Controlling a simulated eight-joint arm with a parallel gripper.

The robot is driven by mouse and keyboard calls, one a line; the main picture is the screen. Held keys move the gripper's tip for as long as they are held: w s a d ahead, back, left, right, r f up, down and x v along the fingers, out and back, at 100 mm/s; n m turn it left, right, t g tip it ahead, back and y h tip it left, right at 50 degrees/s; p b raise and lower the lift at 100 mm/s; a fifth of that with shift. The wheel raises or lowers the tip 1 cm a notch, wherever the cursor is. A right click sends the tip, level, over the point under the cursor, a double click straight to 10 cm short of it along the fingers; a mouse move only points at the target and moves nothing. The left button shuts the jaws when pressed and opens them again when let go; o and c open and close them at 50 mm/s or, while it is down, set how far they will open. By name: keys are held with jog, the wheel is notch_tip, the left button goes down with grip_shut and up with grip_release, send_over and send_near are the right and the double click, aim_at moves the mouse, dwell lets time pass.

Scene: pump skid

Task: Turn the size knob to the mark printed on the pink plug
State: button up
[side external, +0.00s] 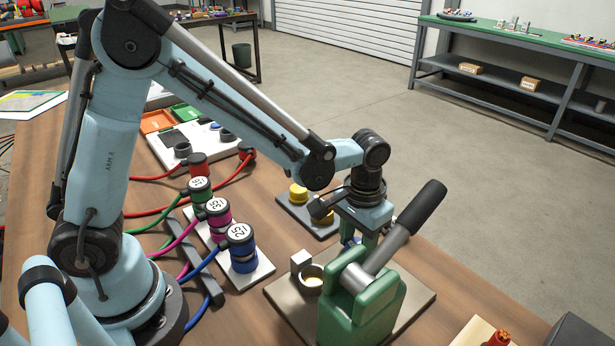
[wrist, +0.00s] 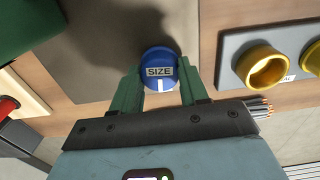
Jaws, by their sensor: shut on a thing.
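The blue size knob (wrist: 158,56) is in the wrist view, with a "SIZE" label and a white line pointing toward the bottom of the picture. My gripper (wrist: 161,82) is shut on it, one green finger on each side. In the side view my gripper (side external: 366,238) is low behind the green lever tool, and the knob is mostly hidden. The pink plug (side external: 218,218) stands in a row between a green plug (side external: 200,193) and a blue plug (side external: 242,247). Its white top bears a printed number, too small and turned to read surely.
The green press (side external: 362,308) with its black-handled lever (side external: 416,212) stands close to my gripper on a plate (side external: 286,298). A small white block (side external: 301,260) and a cup (side external: 311,278) sit beside it. A grey plate with yellow rings (wrist: 268,70) lies nearby.

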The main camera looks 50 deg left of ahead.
jog(key=m, duration=0.5)
jog(key=shift+m, duration=0.3)
jog(key=m, duration=0.4)
jog(key=shift+m, duration=0.3)
jog(key=o, duration=1.1)
jog(key=shift+c, duration=0.2)
jog(key=shift+r, duration=0.1)
notch_tip(320, 180, up, 12)
